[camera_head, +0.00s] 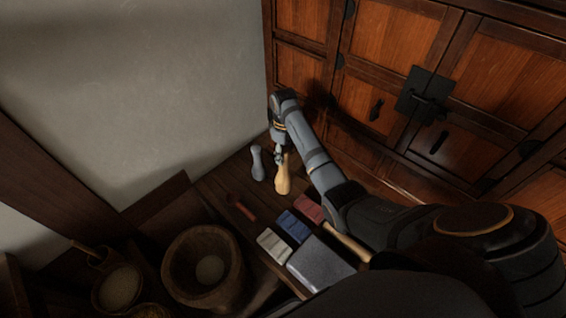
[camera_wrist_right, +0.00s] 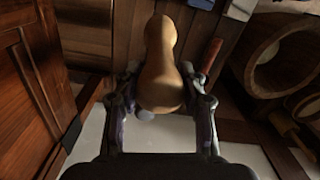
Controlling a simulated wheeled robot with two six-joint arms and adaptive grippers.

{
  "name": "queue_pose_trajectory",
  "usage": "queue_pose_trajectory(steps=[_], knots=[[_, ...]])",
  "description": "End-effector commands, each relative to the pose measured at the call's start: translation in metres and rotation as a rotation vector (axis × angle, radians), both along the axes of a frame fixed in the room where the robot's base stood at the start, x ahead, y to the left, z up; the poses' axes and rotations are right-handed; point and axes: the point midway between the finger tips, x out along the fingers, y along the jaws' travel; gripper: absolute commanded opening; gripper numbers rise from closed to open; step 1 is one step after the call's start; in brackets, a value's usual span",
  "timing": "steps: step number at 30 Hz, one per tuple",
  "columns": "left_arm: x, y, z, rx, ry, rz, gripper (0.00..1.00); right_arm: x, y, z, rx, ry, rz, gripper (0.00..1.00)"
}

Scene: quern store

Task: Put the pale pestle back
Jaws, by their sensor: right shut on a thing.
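The pale pestle (camera_head: 283,177) is tan wood with a rounded bulb at one end and a narrower neck. It shows large in the right wrist view (camera_wrist_right: 160,65), between the two fingers. My right gripper (camera_head: 279,152) reaches it from above, near the cabinet and wall corner, and is shut on it (camera_wrist_right: 160,100). I cannot tell whether the pestle touches the bench. A grey pestle (camera_head: 257,163) of similar shape stands just left of it, apart from it. My left gripper is not in view.
The dark bench holds a red-brown tool (camera_head: 241,207), red (camera_head: 308,208), blue (camera_head: 293,226) and white (camera_head: 273,246) folded items, a grey block (camera_head: 320,265) and a pale rod (camera_head: 347,243). A wooden mortar (camera_head: 178,270) stands at left. A cabinet (camera_head: 390,90) rises behind my arm.

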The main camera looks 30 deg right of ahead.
Motion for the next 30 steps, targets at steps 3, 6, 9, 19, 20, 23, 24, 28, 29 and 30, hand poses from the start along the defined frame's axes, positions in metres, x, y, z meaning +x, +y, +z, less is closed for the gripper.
queue_pose_trajectory(steps=[3,6,9,19,20,23,24,28,29,30], knots=[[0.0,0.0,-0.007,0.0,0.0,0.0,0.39,0.012,-0.004,-0.013,0.0,-0.004,-0.001,0.0],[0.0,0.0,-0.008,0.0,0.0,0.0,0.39,0.016,-0.005,-0.017,-0.001,-0.005,0.0,0.0],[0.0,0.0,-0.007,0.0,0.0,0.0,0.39,0.017,-0.005,-0.018,0.0,-0.004,0.001,0.0],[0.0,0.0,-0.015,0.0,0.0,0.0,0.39,0.02,-0.006,-0.052,0.0,-0.004,0.001,0.0],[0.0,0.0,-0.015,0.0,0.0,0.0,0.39,0.02,-0.006,-0.053,0.001,-0.005,0.001,0.0],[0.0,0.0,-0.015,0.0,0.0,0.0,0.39,0.02,-0.006,-0.052,0.0,-0.006,0.001,0.0],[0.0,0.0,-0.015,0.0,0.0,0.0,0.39,0.02,-0.006,-0.052,0.0,-0.006,0.001,0.0],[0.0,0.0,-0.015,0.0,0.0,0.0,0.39,0.02,-0.006,-0.054,0.0,-0.004,0.001,0.0],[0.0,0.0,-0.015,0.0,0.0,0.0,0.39,0.02,-0.006,-0.055,0.0,-0.004,0.001,0.0],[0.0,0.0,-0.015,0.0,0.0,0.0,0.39,0.019,-0.006,-0.056,0.001,-0.001,0.001,0.44]])
